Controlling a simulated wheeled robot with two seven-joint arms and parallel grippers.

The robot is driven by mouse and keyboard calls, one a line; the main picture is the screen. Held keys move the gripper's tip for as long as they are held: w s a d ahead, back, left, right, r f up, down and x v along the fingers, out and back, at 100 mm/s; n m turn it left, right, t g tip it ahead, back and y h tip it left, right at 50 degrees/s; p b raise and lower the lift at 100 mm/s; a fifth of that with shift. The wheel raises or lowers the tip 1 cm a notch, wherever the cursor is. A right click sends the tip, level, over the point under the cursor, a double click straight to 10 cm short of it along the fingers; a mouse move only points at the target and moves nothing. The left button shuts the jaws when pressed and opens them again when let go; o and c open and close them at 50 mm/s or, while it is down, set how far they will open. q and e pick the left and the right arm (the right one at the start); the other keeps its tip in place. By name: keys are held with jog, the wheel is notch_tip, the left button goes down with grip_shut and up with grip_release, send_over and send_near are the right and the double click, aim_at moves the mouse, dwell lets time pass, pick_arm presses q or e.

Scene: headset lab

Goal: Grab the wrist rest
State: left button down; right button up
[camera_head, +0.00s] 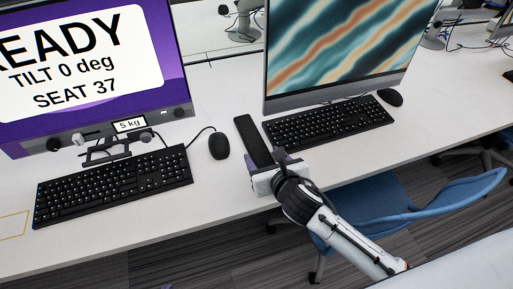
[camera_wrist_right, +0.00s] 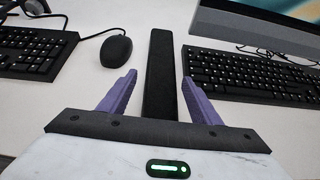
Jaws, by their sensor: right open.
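The wrist rest is a long black bar (camera_head: 252,140) lying on the white desk between the left mouse and the right keyboard. In the right wrist view the wrist rest (camera_wrist_right: 160,75) runs away from me, its near end between my two purple fingers. My right gripper (camera_head: 272,166) is at the near end of the bar, over the desk's front edge. In the right wrist view my right gripper (camera_wrist_right: 160,82) is open, with a gap on each side of the bar. I cannot tell its height above the desk. My left gripper is not in view.
A black mouse (camera_head: 219,145) and keyboard (camera_head: 113,183) lie to the left. Another keyboard (camera_head: 328,122) lies close on the right, below a large monitor (camera_head: 345,45). A purple screen (camera_head: 90,65) stands at the left. A blue chair (camera_head: 375,210) is by the front edge.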

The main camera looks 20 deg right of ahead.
aim_at(258, 147)
jog(key=x, duration=0.5)
jog(key=shift+w+d+f+b, duration=0.1)
jog(key=shift+w+b, duration=0.2)
jog(key=shift+c, duration=0.5)
jog(key=c, duration=0.8)
